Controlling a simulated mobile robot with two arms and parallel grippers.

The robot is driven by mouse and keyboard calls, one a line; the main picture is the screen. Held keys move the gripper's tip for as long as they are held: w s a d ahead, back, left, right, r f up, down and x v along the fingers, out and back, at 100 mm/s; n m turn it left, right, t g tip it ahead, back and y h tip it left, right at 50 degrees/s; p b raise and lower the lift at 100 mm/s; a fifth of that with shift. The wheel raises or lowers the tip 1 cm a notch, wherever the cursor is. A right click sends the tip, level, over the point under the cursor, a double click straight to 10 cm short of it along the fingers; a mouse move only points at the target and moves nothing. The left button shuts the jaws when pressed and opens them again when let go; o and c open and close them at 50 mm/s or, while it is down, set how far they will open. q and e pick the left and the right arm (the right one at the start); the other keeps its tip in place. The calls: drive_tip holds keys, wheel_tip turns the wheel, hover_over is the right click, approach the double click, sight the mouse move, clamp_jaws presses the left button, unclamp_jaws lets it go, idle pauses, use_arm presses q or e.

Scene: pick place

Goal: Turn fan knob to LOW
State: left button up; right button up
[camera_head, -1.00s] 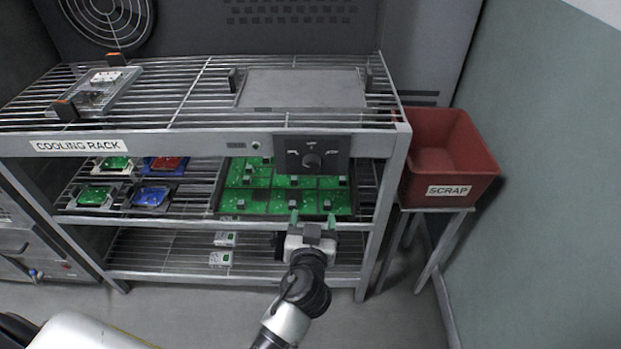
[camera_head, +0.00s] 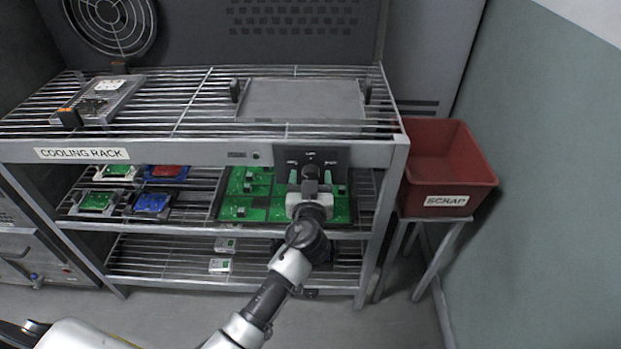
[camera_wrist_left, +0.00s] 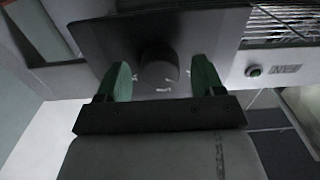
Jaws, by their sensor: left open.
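The fan knob (camera_wrist_left: 159,68) is a dark round dial on a black control panel (camera_wrist_left: 90,35) in the left wrist view. The panel also shows in the head view (camera_head: 331,158) on the front rail of the cooling rack, with small white markings. My left gripper (camera_wrist_left: 160,82) is open, its green fingertips on either side of the knob with gaps between. In the head view my left gripper (camera_head: 309,178) is in front of the panel and covers most of the knob. The knob's setting cannot be read. My right gripper is not in view.
The cooling rack (camera_head: 150,151) has wire shelves; a green board tray (camera_head: 230,213) sits on the shelf below the panel. A red scrap bin (camera_head: 446,165) stands to the right. A small button (camera_wrist_left: 254,71) is beside the panel. A flat plate (camera_head: 303,98) lies on top.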

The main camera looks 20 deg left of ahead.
use_arm(q)
drive_tip(key=shift+c, duration=0.4)
drive_tip(key=c, duration=0.8)
drive_tip(key=shift+c, duration=0.2)
drive_tip(key=shift+m, duration=0.4)
drive_tip(key=m, duration=0.7)
drive_tip(key=shift+b, duration=0.4)
drive_tip(key=shift+m, duration=1.9)
